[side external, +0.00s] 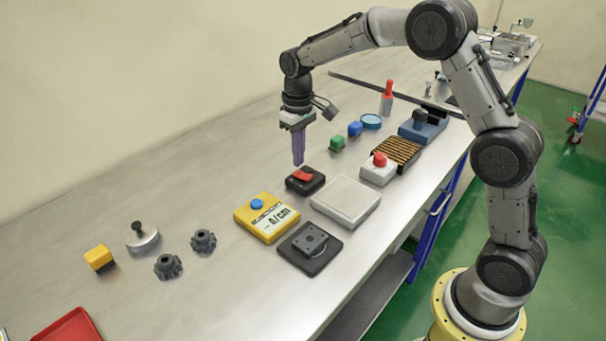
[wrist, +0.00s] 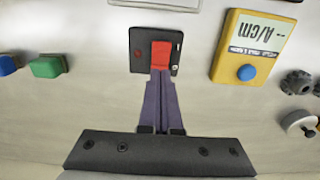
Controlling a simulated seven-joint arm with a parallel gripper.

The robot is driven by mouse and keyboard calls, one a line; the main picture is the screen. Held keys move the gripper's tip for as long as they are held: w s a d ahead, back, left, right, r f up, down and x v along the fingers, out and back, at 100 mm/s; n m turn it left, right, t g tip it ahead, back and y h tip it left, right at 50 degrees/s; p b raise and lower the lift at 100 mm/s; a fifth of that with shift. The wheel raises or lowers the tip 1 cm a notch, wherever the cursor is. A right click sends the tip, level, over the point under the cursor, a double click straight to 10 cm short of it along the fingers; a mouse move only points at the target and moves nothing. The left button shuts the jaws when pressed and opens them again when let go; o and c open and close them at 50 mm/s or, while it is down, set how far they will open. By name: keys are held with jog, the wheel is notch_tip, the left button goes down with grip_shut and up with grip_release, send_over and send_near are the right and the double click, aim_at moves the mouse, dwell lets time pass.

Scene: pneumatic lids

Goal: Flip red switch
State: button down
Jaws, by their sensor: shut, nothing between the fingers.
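The red switch (side external: 303,176) is a red rocker on a small black box (side external: 317,183) on the bench. In the wrist view the red rocker (wrist: 161,56) shows near the top centre, on its black base (wrist: 140,38). My gripper (side external: 298,162) points down with purple fingers close together, with nothing between them. Its fingertips are just above and behind the switch box in the side view. In the wrist view the fingertips (wrist: 161,74) line up with the near end of the rocker; whether they touch it I cannot tell.
A yellow meter (side external: 267,217) with a blue button stands beside the switch. A white plate (side external: 346,199), a black plate device (side external: 309,247) and a red button box (side external: 378,168) are near. Green (side external: 337,143) and blue blocks (side external: 355,129) lie behind.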

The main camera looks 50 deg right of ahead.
aim_at(299, 173)
jog(key=shift+r, duration=2.25)
